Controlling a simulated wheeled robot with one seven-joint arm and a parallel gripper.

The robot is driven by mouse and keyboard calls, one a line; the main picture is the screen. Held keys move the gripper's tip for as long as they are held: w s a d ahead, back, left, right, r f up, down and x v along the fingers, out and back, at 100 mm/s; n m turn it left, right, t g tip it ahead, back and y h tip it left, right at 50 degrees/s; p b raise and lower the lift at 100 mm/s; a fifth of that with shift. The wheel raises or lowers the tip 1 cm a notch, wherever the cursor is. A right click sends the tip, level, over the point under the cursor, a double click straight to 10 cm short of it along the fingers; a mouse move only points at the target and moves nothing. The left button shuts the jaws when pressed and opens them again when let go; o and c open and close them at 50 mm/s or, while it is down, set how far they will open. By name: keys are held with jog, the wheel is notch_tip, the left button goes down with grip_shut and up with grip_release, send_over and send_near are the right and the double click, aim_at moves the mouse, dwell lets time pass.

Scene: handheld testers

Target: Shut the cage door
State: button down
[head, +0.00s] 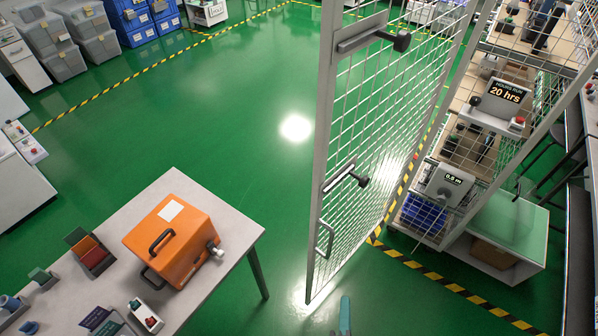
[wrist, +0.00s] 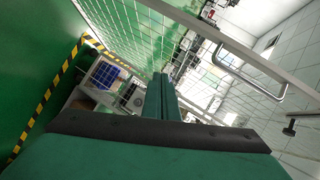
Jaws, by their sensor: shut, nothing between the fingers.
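The cage door (head: 375,150) is a grey-framed wire mesh panel. It stands open, its free edge toward me and its far edge toward the cage frame (head: 490,110). A small pull handle (head: 325,238) sits low on the free edge, with two black-knobbed latches (head: 362,180) above it. My gripper (head: 345,315) shows at the bottom of the head view, just right of the door's lower free corner. In the wrist view my gripper (wrist: 160,95) is shut and empty, pointing at the mesh (wrist: 135,40). The handle (wrist: 250,85) is to its right there, apart from the fingers.
A grey table (head: 230,235) with an orange case (head: 172,240) stands at the left. Yellow-black tape (head: 450,285) marks the cage threshold. The green floor (head: 220,110) beyond the table is clear.

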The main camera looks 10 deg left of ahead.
jog(key=w+m+y, duration=0.2)
jog(key=w+m, duration=0.2)
jog(key=w, duration=0.3)
jog(key=m+y, duration=0.4)
jog(key=m, duration=0.4)
send_near(333, 227)
jog(key=x, duration=0.8)
jog(key=shift+w, duration=0.1)
jog(key=w+a+r+m+y, duration=0.3)
jog(key=w+a+r+y, duration=0.1)
jog(key=w+r, duration=0.15)
jog(key=x, duration=1.3)
jog(key=shift+s+a+r, duration=0.2)
jog(key=shift+a+r, duration=0.2)
jog(key=shift+w, duration=0.1)
